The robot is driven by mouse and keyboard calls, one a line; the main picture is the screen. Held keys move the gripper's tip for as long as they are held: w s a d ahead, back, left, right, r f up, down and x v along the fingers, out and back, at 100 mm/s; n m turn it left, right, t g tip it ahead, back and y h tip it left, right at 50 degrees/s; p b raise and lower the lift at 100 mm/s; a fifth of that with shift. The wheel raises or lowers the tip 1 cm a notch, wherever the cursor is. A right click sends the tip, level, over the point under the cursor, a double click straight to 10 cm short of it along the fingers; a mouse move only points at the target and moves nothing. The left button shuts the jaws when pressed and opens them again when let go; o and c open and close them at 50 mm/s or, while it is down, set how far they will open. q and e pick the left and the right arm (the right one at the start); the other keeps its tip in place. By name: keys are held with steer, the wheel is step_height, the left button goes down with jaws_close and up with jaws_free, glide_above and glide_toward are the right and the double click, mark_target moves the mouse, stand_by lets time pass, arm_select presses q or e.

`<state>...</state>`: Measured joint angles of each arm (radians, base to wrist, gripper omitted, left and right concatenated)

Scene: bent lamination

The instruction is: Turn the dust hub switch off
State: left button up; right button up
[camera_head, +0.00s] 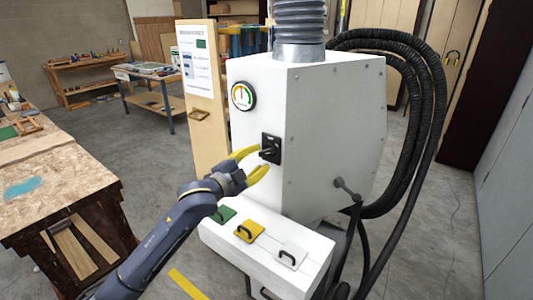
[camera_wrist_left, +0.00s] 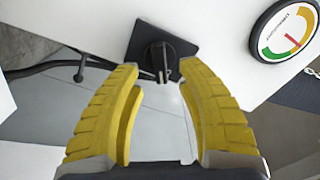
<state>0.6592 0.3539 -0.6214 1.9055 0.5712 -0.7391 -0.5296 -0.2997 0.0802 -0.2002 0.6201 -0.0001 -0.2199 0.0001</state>
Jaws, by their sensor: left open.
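The dust hub (camera_head: 310,130) is a large white cabinet in the middle of the head view. Its switch (camera_head: 271,149) is a black rotary knob on a black square plate on the front face. The switch also shows in the left wrist view (camera_wrist_left: 160,55), top centre, between my finger tips. My left gripper (camera_head: 262,161) has yellow fingers, open, one on each side of the knob and just short of it; I cannot tell whether they touch it. My right gripper is not in view.
A round gauge (camera_head: 243,96) sits above the switch. A white ledge (camera_head: 265,250) with green, yellow and white handled plates juts out below. Black hoses (camera_head: 425,130) loop on the right. A wooden workbench (camera_head: 60,170) stands at left.

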mark_target(264, 154)
arm_select(q)
steer(key=shift+x, duration=2.55)
steer(key=shift+c, duration=0.4)
jaws_close()
